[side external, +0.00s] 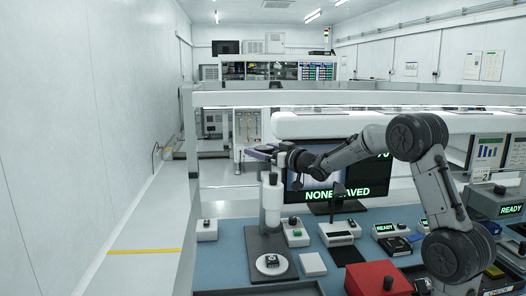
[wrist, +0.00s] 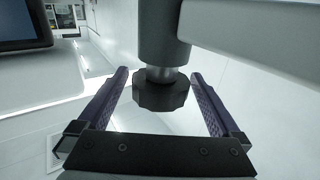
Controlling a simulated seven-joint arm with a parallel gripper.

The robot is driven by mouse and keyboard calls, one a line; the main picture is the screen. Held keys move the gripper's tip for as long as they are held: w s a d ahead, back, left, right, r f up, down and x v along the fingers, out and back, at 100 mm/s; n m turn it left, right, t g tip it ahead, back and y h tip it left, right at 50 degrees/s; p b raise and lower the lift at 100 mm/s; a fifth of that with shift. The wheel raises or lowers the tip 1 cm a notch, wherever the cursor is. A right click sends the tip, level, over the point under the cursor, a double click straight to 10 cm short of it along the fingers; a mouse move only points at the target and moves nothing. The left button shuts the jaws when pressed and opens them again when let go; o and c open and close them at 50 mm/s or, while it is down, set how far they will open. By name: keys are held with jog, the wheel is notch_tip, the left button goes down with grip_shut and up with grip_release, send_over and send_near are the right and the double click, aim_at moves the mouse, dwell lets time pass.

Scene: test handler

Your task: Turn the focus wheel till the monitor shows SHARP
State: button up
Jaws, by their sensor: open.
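The focus wheel (wrist: 160,92) is a dark, lobed knob on a short shaft under a grey housing in the wrist view. My gripper (wrist: 160,76) is open, with one purple finger on each side of the wheel and a visible gap on both sides. In the side view my gripper (side external: 262,150) is at the top of the white microscope column (side external: 271,200); I cannot make out the wheel there. The monitor (side external: 340,193) behind shows green text reading "NONE SAVED"; my arm hides part of its screen.
The microscope's dark base (side external: 262,243) carries a white round stage (side external: 272,264) with a small dark part. Small boxes with knobs stand nearby on the blue bench (side external: 225,262). A red box (side external: 378,279) is at the front. A white rail (side external: 350,98) crosses behind.

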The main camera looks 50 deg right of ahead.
jog(key=c, duration=1.3)
jog(key=shift+n+y, duration=0.4)
jog(key=shift+y, duration=0.3)
jog(key=shift+n+y, duration=1.7)
jog(key=shift+y, duration=0.9)
jog(key=shift+a+n+g+y, duration=0.1)
jog(key=shift+n+g+y, duration=0.4)
jog(key=shift+n+y, duration=0.75)
jog(key=shift+y, duration=0.45)
jog(key=o, duration=1.3)
